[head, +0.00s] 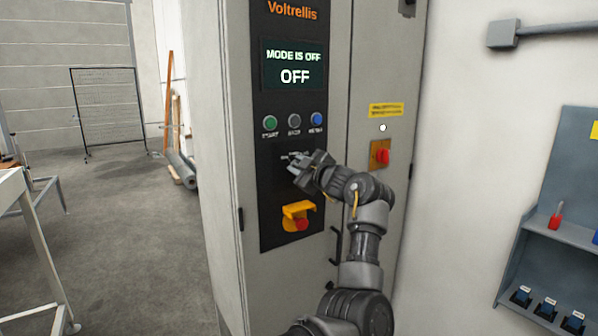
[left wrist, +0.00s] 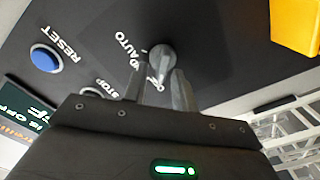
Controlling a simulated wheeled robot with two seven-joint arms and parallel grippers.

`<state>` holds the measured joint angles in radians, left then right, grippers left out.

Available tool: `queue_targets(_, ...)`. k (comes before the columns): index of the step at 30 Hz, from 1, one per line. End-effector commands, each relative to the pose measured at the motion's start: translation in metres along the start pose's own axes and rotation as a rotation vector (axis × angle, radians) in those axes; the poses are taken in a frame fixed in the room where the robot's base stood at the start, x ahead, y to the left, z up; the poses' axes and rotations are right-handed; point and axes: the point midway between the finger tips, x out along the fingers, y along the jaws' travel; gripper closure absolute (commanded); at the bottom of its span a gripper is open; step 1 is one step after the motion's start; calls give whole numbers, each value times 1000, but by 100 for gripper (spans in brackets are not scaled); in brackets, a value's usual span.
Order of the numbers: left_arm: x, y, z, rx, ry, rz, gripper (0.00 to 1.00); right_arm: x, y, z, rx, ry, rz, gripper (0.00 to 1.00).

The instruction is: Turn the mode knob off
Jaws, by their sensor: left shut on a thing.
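The mode knob (left wrist: 162,56) is a small grey knob on the black control panel (head: 270,222), seen in the left wrist view with an AUTO label beside it. Other lettering by the knob is partly hidden by the fingers. My left gripper (head: 298,168) is at the panel below the buttons; in the left wrist view its two fingers (left wrist: 159,68) are shut on the knob, one on each side. In the head view the gripper hides the knob. The display (head: 294,66) reads "MODE IS OFF" and "OFF". My right gripper is not in view.
Green, grey and blue buttons sit above the knob; the blue reset button (left wrist: 45,58) also shows in the wrist view. A red emergency button (head: 301,223) in a yellow guard is below. A red switch (head: 382,156) is at right. A shelf (head: 560,228) stands further right.

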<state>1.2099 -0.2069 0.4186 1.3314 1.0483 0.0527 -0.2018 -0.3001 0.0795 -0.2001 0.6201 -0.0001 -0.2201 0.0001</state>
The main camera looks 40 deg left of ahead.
Motion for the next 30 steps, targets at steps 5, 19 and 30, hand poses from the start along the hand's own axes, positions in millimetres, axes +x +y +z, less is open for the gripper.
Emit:
queue_targets(5,0,-2,1,-48,-1,0,95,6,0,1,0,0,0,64)
queue_targets(19,0,-1,0,-66,-1,-1,95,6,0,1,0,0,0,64)
queue_targets(30,0,-1,0,-65,0,0,52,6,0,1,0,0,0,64)
